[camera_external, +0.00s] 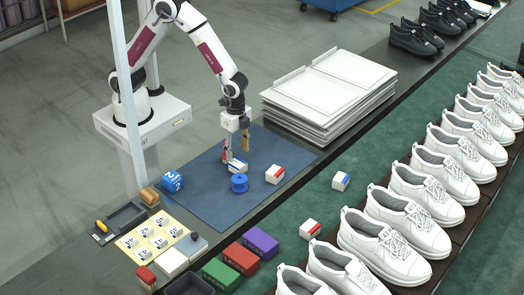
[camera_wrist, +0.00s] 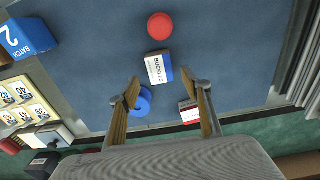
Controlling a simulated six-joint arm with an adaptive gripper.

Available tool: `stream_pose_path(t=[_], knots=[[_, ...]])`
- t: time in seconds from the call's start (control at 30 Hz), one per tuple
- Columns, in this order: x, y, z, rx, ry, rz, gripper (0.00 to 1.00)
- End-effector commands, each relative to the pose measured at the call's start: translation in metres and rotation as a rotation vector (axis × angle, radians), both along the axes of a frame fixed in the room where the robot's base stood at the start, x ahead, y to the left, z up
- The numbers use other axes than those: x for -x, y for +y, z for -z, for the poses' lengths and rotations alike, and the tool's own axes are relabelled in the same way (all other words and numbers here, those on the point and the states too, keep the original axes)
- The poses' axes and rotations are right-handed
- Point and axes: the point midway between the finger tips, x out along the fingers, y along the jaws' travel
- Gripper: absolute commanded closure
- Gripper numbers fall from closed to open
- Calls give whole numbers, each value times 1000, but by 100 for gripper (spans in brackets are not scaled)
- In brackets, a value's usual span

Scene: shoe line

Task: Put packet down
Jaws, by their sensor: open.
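A white packet with a blue end, lettered BUCKLES (camera_wrist: 158,68), lies on the blue mat (camera_wrist: 105,60) just beyond my fingertips in the wrist view. The packet also shows in the external view (camera_external: 236,166), just below my gripper (camera_external: 237,155). My gripper is open in the wrist view (camera_wrist: 168,88), its two tan fingers spread apart with nothing held between them. A white packet with a red end (camera_external: 274,174) lies on the mat to the right; in the wrist view it is partly hidden by the right finger (camera_wrist: 190,111).
A blue spool (camera_external: 239,184) stands near the packet; a red round piece (camera_wrist: 160,25) lies on its other side. A blue batch cube (camera_external: 172,181) is left, stacked white sheets (camera_external: 325,95) behind right. More packets (camera_external: 341,181) lie on the green belt beside white shoes (camera_external: 410,192).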

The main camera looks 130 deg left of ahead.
Motion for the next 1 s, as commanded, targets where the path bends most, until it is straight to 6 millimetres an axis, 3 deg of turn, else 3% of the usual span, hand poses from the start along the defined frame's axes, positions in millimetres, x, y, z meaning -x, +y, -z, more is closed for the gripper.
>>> stream_pose_path(t=[0.4, 1.0], knots=[[-1, 0, -49, 0, -2, 0, 52], [0, 0, -57, 0, 0, 0, 52]])
